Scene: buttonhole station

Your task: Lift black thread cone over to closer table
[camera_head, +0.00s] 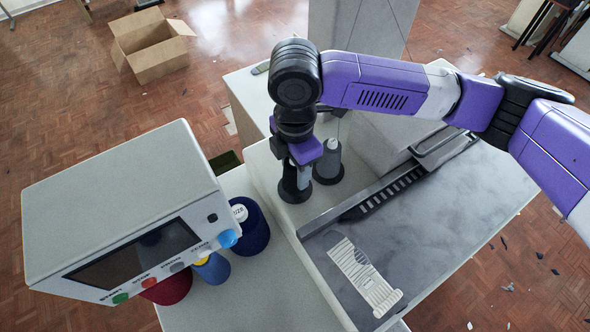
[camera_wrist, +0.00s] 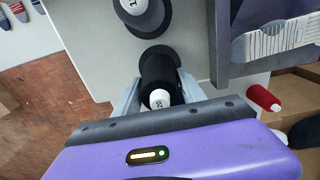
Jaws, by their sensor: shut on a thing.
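A black thread cone (camera_wrist: 158,72) with a white top is between my gripper's fingers (camera_wrist: 160,88) in the wrist view. In the head view my gripper (camera_head: 301,172) points down over this black cone (camera_head: 291,191), whose wide dark base shows below the fingers. My gripper is shut on the cone. I cannot tell whether its base touches the pale surface under it. A second dark cone (camera_head: 328,165) stands close beside it; it also shows in the wrist view (camera_wrist: 145,14). The closer table (camera_head: 252,298) is the pale top at the front.
A control box (camera_head: 120,215) with a screen and buttons overhangs the closer table's left side. Navy (camera_head: 252,232), blue (camera_head: 213,270) and red (camera_head: 168,289) cones stand by it. A grey plate (camera_head: 440,215) carries a striped fabric piece (camera_head: 362,277). An open carton (camera_head: 150,48) is on the floor.

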